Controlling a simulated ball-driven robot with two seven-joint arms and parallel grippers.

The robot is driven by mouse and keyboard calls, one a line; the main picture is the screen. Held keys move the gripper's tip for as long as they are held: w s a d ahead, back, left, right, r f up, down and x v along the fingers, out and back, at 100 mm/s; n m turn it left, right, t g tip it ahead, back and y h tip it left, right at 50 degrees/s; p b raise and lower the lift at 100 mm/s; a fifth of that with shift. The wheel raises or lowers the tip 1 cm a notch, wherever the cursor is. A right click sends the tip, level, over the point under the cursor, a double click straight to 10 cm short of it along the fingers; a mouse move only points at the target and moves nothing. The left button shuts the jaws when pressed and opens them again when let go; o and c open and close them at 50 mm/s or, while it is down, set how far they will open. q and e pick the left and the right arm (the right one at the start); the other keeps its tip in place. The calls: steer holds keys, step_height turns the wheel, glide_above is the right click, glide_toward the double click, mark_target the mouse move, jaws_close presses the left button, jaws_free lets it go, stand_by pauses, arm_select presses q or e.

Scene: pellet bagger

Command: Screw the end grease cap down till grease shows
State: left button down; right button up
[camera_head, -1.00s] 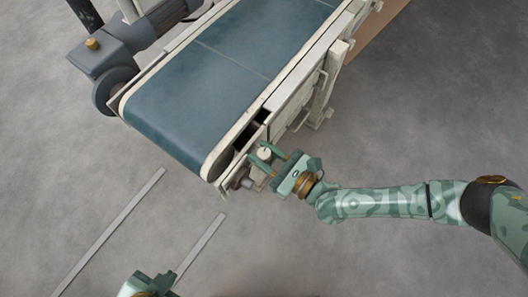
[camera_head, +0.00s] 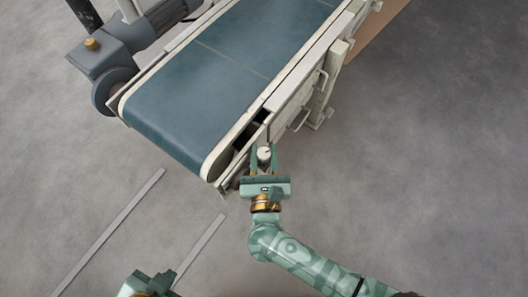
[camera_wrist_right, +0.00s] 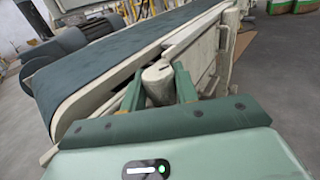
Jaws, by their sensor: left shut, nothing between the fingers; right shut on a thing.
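The grease cap (camera_head: 264,154) is a small pale round cap at the near right corner of the conveyor (camera_head: 205,95). It also shows in the right wrist view (camera_wrist_right: 158,82), with a short dark mark on its top. My right gripper (camera_head: 264,160) is shut on the cap, one green finger on each side of it; its fingers also show in the right wrist view (camera_wrist_right: 160,88). My left gripper (camera_head: 150,284) is at the bottom edge of the head view, partly cut off, shut and empty, well away from the conveyor. I see no grease at the cap.
A grey motor and gearbox (camera_head: 105,52) stand at the conveyor's far left side. Pale frame posts and a handle (camera_head: 313,98) are along its right side. Two pale strips (camera_head: 110,230) lie on the floor at the left. The floor at the right is clear.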

steer(key=shift+m+h, duration=1.2)
steer(key=shift+h, duration=1)
steer(key=o, duration=0.9)
steer(key=shift+o, duration=0.2)
